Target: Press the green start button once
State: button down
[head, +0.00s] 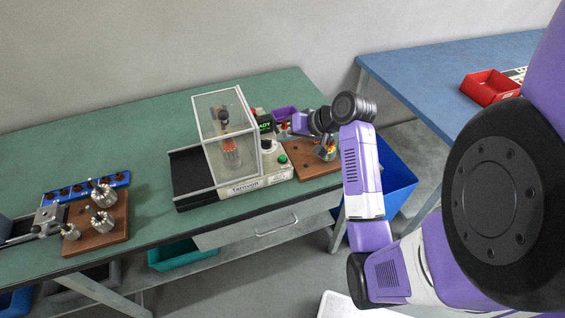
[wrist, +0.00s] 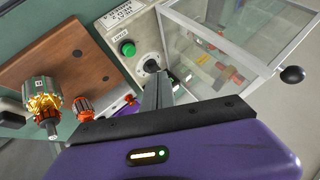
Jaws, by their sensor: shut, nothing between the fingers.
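The green start button (head: 282,159) is on the light front panel of the winding machine (head: 258,185), right of its clear guard box (head: 222,135). In the wrist view the green button (wrist: 128,48) stands out from the panel, above and left of a black knob (wrist: 152,66). My gripper (wrist: 157,88) is shut and empty, its fingers pointing toward the panel close to the knob, apart from the green button in the picture. Whether a finger touches the panel cannot be told.
A wooden board (head: 304,163) with a copper-wound armature (wrist: 42,100) stands beside the machine. Another wooden board (head: 100,240) holds bare metal armatures at left. A blue bin (head: 395,185) is below the table's right end. The green table (head: 150,135) is clear behind.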

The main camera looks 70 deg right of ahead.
aim_at(285, 158)
notch_tip(285, 158, down, 3)
jog(key=shift+r+b, duration=0.1)
jog(key=shift+b, duration=0.95)
jog(key=shift+f+b, duration=0.35)
jog(key=shift+f, duration=0.75)
jog(key=shift+f, duration=0.15)
jog(key=shift+f, duration=0.25)
jog(key=shift+f, duration=0.45)
dwell(0.8)
dwell(0.4)
jog(key=shift+r+p, duration=0.9)
jog(key=shift+p, duration=0.05)
jog(key=shift+r, duration=0.1)
